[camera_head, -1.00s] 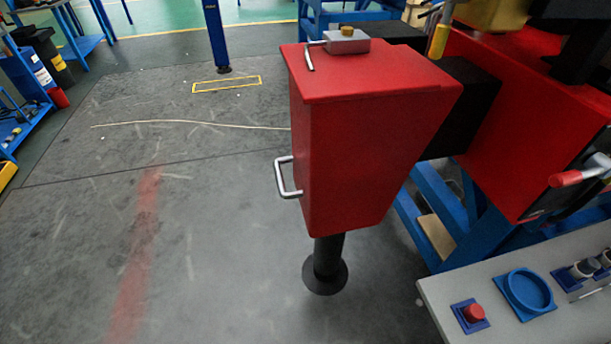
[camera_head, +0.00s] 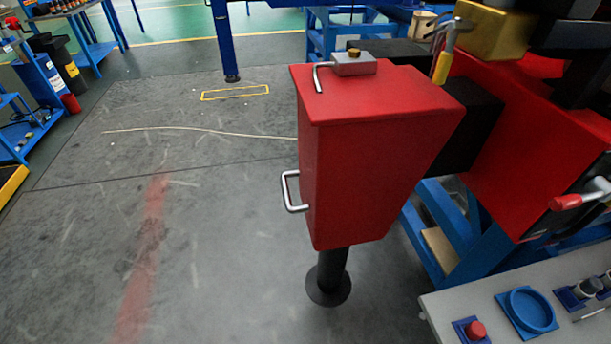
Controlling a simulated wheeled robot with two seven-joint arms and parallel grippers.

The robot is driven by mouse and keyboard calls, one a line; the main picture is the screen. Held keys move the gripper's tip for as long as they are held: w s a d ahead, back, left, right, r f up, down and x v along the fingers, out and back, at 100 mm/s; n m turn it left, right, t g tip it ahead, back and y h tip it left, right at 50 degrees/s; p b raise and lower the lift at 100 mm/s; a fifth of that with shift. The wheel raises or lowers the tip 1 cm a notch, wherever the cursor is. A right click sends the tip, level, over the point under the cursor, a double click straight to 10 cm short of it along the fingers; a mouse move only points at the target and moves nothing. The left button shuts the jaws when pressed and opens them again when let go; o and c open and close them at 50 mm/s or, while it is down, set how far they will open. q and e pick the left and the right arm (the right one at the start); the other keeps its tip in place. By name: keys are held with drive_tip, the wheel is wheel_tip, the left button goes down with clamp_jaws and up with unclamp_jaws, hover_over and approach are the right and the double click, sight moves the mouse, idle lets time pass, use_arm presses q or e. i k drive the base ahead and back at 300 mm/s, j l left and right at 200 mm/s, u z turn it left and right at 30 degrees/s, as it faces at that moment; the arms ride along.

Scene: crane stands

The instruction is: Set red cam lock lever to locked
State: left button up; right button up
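A lever with a red grip (camera_head: 566,201) and a bright metal arm (camera_head: 597,188) juts out at the right edge of the head view, in front of a dark panel on the red machine body. Its arm is partly cut off by the picture edge, so its full angle is hard to tell. I see no marking for locked or unlocked. Neither of my grippers shows in this view.
A red box (camera_head: 375,160) with a side handle (camera_head: 290,190) stands on a black post (camera_head: 328,280). A yellow-handled lever (camera_head: 443,64) is behind it. A grey console (camera_head: 470,300) with a red button (camera_head: 475,330) fills the lower right. Floor on the left is clear.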

sight(584, 198)
drive_tip(key=k+z, duration=0.15)
drive_tip(key=z, duration=1.3)
drive_tip(key=k+j, duration=0.05)
